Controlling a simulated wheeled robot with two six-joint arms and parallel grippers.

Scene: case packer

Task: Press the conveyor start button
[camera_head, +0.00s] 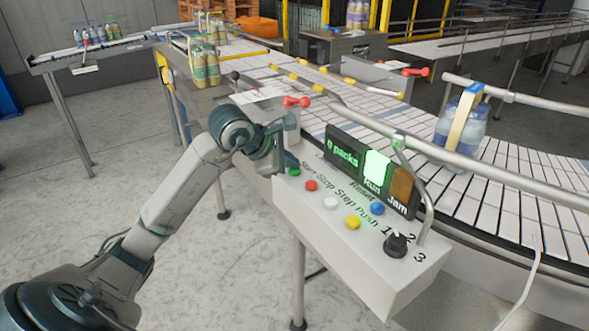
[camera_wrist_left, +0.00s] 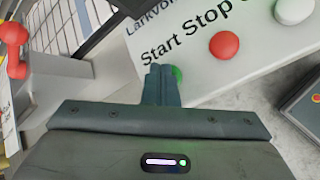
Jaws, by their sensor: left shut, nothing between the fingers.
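The green start button (camera_head: 294,172) sits at the left end of a white control box (camera_head: 365,270), above the red stop button (camera_head: 311,186). My left gripper (camera_head: 288,160) is shut and empty, with its fingertips at the green button. In the left wrist view the shut fingers (camera_wrist_left: 162,72) cover part of the green button (camera_wrist_left: 177,74); I cannot tell whether they touch it. The red button (camera_wrist_left: 224,45) lies to the right there. The display (camera_head: 372,168) reads "0 packs", with "Run" lit green and "Jam" dim orange. My right gripper is not in view.
White (camera_head: 330,203), yellow (camera_head: 353,222) and blue (camera_head: 377,208) buttons and a black knob (camera_head: 396,245) share the box. The conveyor (camera_head: 500,185) curves behind it, carrying a bottle pack (camera_head: 461,125). Red-knobbed fittings (camera_head: 297,102) stand near the gripper. Floor in front is clear.

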